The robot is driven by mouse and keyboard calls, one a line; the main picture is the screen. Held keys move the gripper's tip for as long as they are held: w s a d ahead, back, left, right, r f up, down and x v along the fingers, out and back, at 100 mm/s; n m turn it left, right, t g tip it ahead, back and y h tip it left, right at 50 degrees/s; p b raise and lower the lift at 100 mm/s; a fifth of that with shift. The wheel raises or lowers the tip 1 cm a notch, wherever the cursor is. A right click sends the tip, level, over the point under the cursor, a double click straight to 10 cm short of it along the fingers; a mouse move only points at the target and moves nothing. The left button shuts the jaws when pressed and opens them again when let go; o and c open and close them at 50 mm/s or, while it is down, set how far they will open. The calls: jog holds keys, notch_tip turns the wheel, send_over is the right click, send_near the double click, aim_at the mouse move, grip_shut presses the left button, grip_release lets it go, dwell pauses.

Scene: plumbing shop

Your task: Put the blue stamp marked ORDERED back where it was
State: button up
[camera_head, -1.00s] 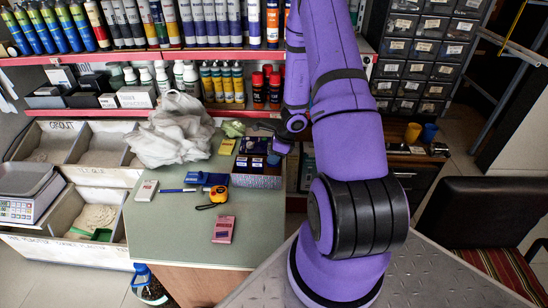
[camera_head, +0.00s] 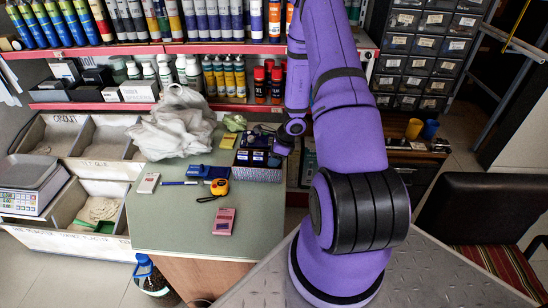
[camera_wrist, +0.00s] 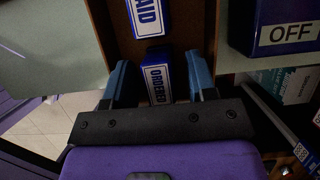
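In the wrist view, the blue stamp marked ORDERED (camera_wrist: 158,78) is on a brown surface (camera_wrist: 182,22), between the two fingers of my gripper (camera_wrist: 160,82). The fingers are apart. A gap shows between the stamp and the right finger; the left finger is very close to it, and I cannot tell if they touch. A blue stamp marked PAID (camera_wrist: 149,16) sits just beyond it.
A dark blue item marked OFF (camera_wrist: 286,34) is close on the right in the wrist view. The green counter (camera_head: 180,221) holds a yellow tape measure (camera_head: 219,187), a pink pack (camera_head: 224,221), a pen (camera_head: 179,183) and a crumpled bag (camera_head: 172,128).

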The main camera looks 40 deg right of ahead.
jog(key=v, duration=1.2)
jog(key=a+r+n, duration=0.7)
jog(key=a+r, duration=0.2)
jog(key=r, duration=0.3)
jog(key=a+r+n, duration=0.7)
jog(key=a+r, duration=0.2)
jog(key=r, duration=0.4)
jog(key=s+a+r+n+t+h, duration=0.1)
jog(key=s+a+r+n, duration=0.3)
jog(key=s, duration=0.5)
jog(key=s+a+r+n+t+h, duration=0.1)
jog(key=s+a+r+n+h, duration=0.1)
jog(key=s+a+r+n, duration=0.3)
jog(key=s+r+n, duration=0.4)
jog(key=shift+s+a+n, duration=0.3)
jog(key=shift+r, duration=0.1)
